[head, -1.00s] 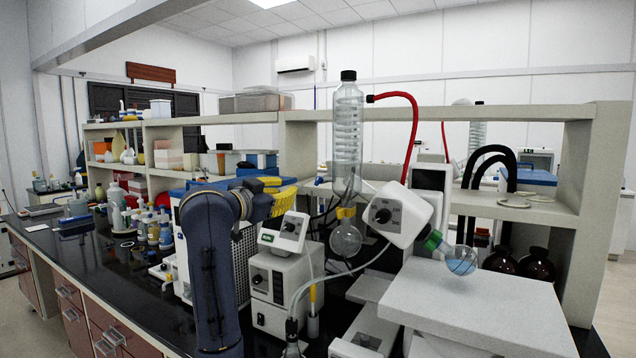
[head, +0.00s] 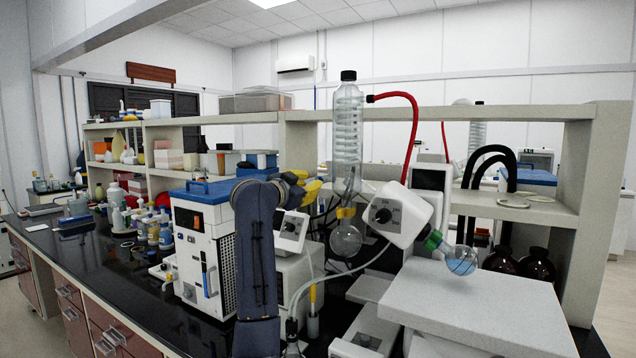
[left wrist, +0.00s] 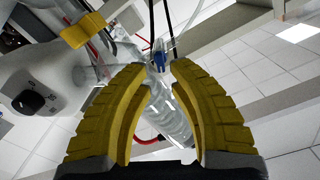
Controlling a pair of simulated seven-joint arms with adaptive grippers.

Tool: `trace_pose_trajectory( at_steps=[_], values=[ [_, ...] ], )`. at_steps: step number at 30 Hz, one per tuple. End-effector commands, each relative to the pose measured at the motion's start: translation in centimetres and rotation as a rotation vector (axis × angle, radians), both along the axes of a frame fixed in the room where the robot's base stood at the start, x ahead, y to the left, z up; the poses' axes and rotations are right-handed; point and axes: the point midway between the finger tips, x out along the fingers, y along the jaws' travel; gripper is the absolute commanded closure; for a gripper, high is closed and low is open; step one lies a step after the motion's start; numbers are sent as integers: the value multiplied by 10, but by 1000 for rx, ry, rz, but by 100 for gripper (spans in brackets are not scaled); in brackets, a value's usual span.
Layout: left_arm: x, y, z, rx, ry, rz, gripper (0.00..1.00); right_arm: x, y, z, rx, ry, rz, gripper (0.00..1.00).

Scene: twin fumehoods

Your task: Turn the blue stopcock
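The blue stopcock (left wrist: 159,61) shows in the left wrist view, beside the clear glass condenser (left wrist: 168,112) and just beyond the gap between my yellow fingertips. My left gripper (left wrist: 158,68) is open, with one finger on each side of that gap and nothing held between them. In the head view the left gripper (head: 306,188) points right toward the upright condenser (head: 347,135), at the height of its lower part. I cannot make out the stopcock in the head view. My right gripper is not in view.
The rotary evaporator's white motor head (head: 395,213) and a round flask (head: 346,239) sit close to the condenser. A red tube (head: 412,130) arcs from its upper part. A blue-topped chiller (head: 203,235) stands behind my left arm. Shelves (head: 435,113) run behind.

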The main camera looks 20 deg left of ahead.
Motion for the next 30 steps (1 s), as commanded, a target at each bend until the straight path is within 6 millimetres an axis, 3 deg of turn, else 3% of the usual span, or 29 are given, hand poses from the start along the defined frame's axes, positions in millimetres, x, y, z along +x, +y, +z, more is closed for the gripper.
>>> trace_pose_trajectory(
  at_steps=[6,12,29,30],
  values=[
    [28,-6,0,-2,1,-1,81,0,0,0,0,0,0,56],
    [44,-10,0,-1,0,0,81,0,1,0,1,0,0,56],
    [51,-12,0,0,-1,0,80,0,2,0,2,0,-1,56],
    [51,-12,0,0,-1,0,84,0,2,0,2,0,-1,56]
  ],
)
